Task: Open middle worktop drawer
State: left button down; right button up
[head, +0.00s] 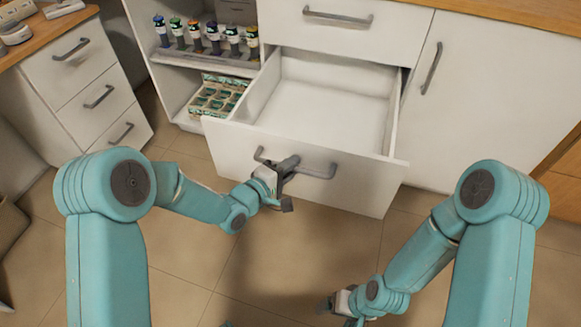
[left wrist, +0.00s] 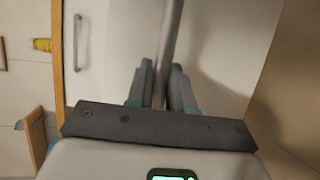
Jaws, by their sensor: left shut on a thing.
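The middle worktop drawer (head: 330,98) is pulled well out from the white cabinet, and its empty white inside shows in the head view. Its grey bar handle (head: 318,172) runs across the drawer front (head: 235,148). My left gripper (head: 285,168) is shut on this handle, a little left of the front's middle. In the left wrist view the handle (left wrist: 172,40) passes between the two fingers of my left gripper (left wrist: 162,85). My right gripper (head: 335,302) hangs low over the floor at the bottom of the head view, away from the drawer. Its fingers are dark and unclear.
A closed drawer (head: 380,35) sits above the open one. A closed cabinet door (head: 470,90) is at right. Open shelves at left hold several small bottles (head: 195,35) and a patterned box (head: 215,97). Another drawer unit (head: 80,75) stands far left. The tiled floor in front is clear.

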pick_arm(q)
jog(key=shift+s+a, duration=0.1)
jog(key=shift+s, duration=0.1)
jog(key=shift+w, duration=0.1)
pick_arm(e)
jog(key=shift+s+a, duration=0.1)
jog(key=shift+s, duration=0.25)
pick_arm(q)
jog(key=c, duration=1.1)
grip_release()
pick_arm(e)
jog(key=shift+w, duration=0.1)
pick_arm(q)
jog(key=p+v, duration=0.3)
jog(key=v, duration=1.3)
pick_arm(e)
notch_tip(320, 180, up, 3)
